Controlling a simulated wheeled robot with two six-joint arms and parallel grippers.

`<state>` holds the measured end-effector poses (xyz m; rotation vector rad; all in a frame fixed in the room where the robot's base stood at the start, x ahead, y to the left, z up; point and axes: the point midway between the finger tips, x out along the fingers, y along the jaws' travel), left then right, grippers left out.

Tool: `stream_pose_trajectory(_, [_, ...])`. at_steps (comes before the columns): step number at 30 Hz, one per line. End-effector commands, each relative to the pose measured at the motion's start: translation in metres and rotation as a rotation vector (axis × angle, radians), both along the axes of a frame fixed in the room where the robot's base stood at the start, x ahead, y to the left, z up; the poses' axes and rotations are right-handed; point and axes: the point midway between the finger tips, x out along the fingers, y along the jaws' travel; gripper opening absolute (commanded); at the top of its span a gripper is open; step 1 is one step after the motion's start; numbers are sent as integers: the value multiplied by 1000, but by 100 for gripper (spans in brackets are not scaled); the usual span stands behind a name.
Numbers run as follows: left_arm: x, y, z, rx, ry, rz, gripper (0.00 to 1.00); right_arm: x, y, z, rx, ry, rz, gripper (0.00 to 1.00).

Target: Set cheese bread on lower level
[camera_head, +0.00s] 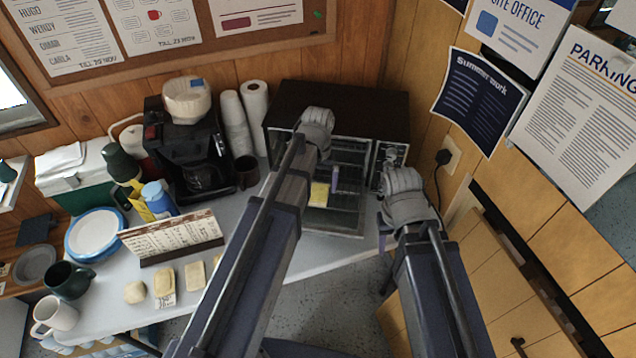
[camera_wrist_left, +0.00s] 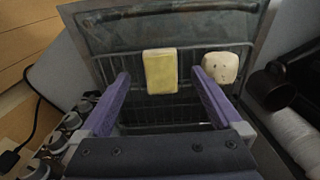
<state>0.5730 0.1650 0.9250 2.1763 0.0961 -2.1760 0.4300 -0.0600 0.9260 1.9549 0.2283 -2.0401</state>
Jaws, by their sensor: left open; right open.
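A toaster oven (camera_head: 397,103) stands at the back with its glass door (camera_head: 345,222) down. A yellow rectangular slab (camera_head: 319,194) lies at the oven's open front; it also shows in the left wrist view (camera_wrist_left: 160,71). A round pale bun with dark dots (camera_wrist_left: 220,67), possibly the cheese bread, lies beside it over the wire rack (camera_wrist_left: 133,87). I cannot tell which level bears either piece. My left gripper (camera_head: 325,181) is open at the oven mouth; its fingers (camera_wrist_left: 161,76) straddle the slab's line of view. My right gripper (camera_head: 387,248) is open and empty, right of the door.
Several pale bread-like pieces (camera_head: 194,276) line the table front. A menu stand (camera_head: 172,238) is behind them. The wall with posters (camera_head: 478,100) is close on the right.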

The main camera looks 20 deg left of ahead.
Motion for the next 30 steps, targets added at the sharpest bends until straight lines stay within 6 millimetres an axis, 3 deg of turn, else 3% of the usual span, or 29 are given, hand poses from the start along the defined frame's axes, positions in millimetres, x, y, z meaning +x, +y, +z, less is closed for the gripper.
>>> stream_pose_trajectory(1, [0,0,17,0,0,0,100,0,0,17,0,0,0,50])
stream_pose_trajectory(9, [0,0,55,0,0,0,100,0,0,55,0,0,0,50])
stream_pose_trajectory(19, [-3,-3,64,1,1,-7,100,0,0,64,0,0,1,50])
stream_pose_trajectory(22, [-27,-24,63,13,8,-70,100,0,0,63,0,0,1,50])
stream_pose_trajectory(27, [-93,-74,64,59,30,-256,100,0,0,63,0,0,1,50])
stream_pose_trajectory(30, [-122,-92,64,81,39,-346,100,0,0,63,0,0,1,50])
